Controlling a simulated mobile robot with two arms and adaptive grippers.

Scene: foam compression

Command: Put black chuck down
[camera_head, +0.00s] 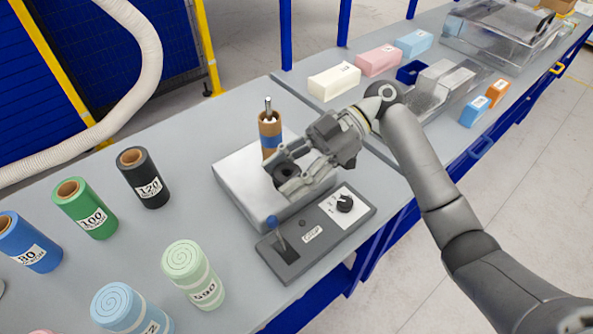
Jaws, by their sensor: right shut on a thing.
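My right gripper (283,178) reaches in from the right, over the light grey machine block (232,185). It is shut on a small dark round piece, which looks like the black chuck (288,171). The fingers partly hide the piece, and I cannot tell whether it touches the block. Just behind it, a brown tube with a blue band (270,129) stands upright with a metal rod at its top. My left gripper is not in view.
A control panel (310,236) with a blue-tipped lever and black knob lies in front of the block. Black (146,178), green (85,208) and blue (28,242) rolls stand left. Foam blocks (377,60) and clear boxes are at back right. Table between rolls and block is clear.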

